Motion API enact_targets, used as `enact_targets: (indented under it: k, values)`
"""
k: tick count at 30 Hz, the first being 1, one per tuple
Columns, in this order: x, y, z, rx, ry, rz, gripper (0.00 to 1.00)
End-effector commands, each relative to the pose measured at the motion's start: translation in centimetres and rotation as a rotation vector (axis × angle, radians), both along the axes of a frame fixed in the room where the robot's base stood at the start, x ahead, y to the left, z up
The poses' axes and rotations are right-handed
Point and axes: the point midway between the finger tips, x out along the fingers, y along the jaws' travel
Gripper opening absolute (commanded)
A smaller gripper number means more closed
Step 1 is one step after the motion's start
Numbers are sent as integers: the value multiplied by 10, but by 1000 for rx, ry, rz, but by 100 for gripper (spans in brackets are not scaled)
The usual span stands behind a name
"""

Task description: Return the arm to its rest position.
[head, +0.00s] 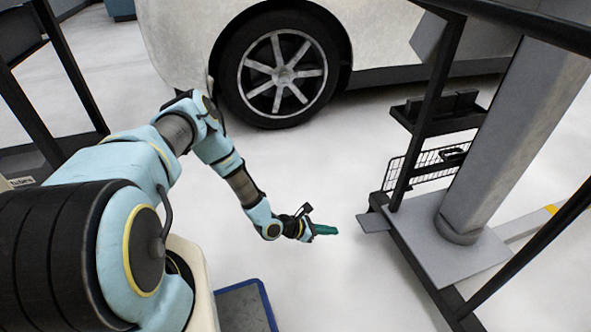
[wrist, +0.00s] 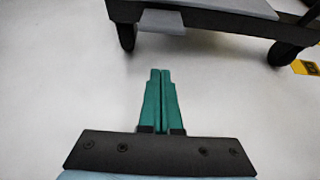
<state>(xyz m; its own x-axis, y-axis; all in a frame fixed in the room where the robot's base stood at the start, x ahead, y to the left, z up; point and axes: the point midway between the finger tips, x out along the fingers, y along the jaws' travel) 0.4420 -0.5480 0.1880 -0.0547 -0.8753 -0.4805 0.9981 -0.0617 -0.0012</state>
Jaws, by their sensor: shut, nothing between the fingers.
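My gripper (head: 325,229) is at the end of my light blue arm, stretched out over the pale floor in the middle of the head view. Its green fingers also show in the wrist view (wrist: 160,85), lying side by side. They are shut with nothing between them. The gripper is apart from the dark wheeled cart to its right.
The cart (head: 481,253) with a grey post (head: 510,140) and a wire basket (head: 425,165) stands at right. A white car with a dark wheel (head: 283,70) is behind. A blue-edged mat (head: 243,308) lies near my base. Dark frames stand at left. Floor around the gripper is clear.

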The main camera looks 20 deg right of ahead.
Motion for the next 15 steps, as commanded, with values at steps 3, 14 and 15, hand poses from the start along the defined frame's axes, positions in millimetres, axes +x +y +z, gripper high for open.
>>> enact_targets:
  k: [3, 14, 15]
  values:
    - [1, 0, 1, 0, -2, -3, 0]
    - [29, 31, 97, 8, -201, -316, 0]
    - [32, 39, 112, 18, -233, -367, 0]
